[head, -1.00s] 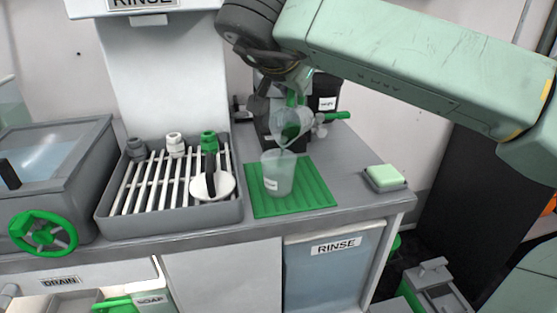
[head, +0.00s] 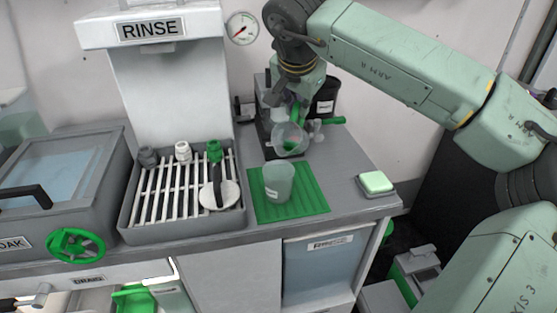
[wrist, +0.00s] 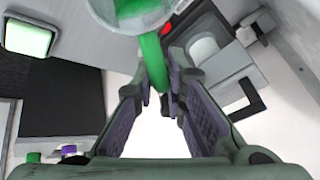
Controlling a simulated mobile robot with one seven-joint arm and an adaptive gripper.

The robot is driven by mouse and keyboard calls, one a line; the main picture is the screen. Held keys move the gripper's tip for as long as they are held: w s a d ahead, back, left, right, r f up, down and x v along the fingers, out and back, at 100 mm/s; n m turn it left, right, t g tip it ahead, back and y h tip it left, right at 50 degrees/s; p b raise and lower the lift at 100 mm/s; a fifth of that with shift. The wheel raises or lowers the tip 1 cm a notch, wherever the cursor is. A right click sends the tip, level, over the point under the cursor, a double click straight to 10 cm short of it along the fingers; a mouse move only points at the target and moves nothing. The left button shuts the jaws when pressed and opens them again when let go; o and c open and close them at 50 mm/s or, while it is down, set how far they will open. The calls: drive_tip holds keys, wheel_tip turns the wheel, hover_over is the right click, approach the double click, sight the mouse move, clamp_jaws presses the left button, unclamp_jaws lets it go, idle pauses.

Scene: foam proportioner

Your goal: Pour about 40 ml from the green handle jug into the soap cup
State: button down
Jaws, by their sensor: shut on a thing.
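The clear jug (head: 288,139) with the green handle is in the air, just behind and above the soap cup in the head view. Some green shows through its wall. My gripper (head: 299,108) is shut on the green handle, which also shows between the fingers in the wrist view (wrist: 152,62). The jug's rim (wrist: 98,18) is at the top of that view. The translucent soap cup (head: 279,183) stands upright on the green ribbed mat (head: 313,200). No stream shows between jug and cup. I cannot make out the cup's liquid level.
A grey tray with a white rack (head: 160,190) stands left of the mat, with a round white-headed tool (head: 219,195) on it. A black container (head: 325,92) and a machine stand behind the jug. Counter between mat and sponge is clear.

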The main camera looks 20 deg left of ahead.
drive_tip(key=shift+w+r+g+p, duration=0.3)
drive_tip(key=shift+r+g+p, duration=0.2)
drive_tip(key=shift+p, duration=0.65)
drive_tip(key=w+g+p, duration=0.1)
drive_tip(key=p, duration=0.2)
drive_tip(key=shift+g, duration=0.3)
drive_tip(key=w+f+m+g, duration=0.1)
drive_tip(key=w+f+g, duration=0.4)
drive_tip(key=f, duration=0.3)
wheel_tip(320, 180, up, 9)
drive_tip(key=w+g+y, duration=0.1)
drive_tip(key=g, duration=0.1)
drive_tip(key=shift+w+d+m, duration=0.15)
drive_tip(key=shift+w+m, duration=0.05)
drive_tip(key=shift+m, duration=0.2)
